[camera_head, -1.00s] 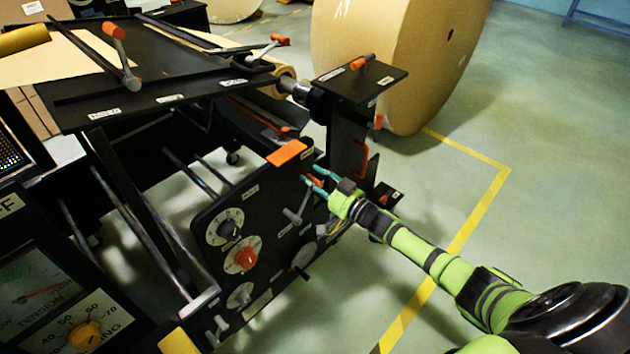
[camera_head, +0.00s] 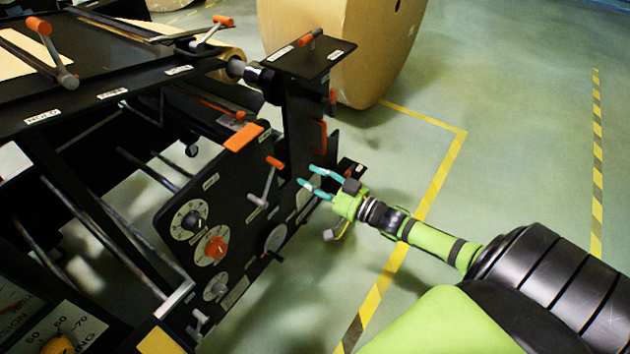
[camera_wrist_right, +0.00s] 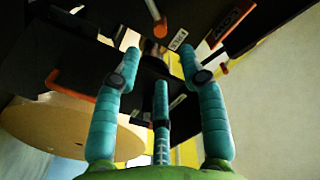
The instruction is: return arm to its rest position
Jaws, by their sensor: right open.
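My right gripper (camera_head: 316,178) has teal fingers on a green arm that comes in from the lower right in the head view. It is open and empty, just right of the black control panel (camera_head: 238,222) and near an orange-tipped lever (camera_head: 268,180) on it. I see a gap between its fingers and the lever. In the right wrist view the fingers (camera_wrist_right: 160,65) are spread, with nothing between them. My left gripper is not in view.
The black machine (camera_head: 60,112) with several orange-handled levers fills the left side. A large kraft roll (camera_head: 350,62) stands behind it. An orange knob (camera_head: 215,249) sits on the panel. Open green floor (camera_head: 510,150) with yellow lines lies to the right.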

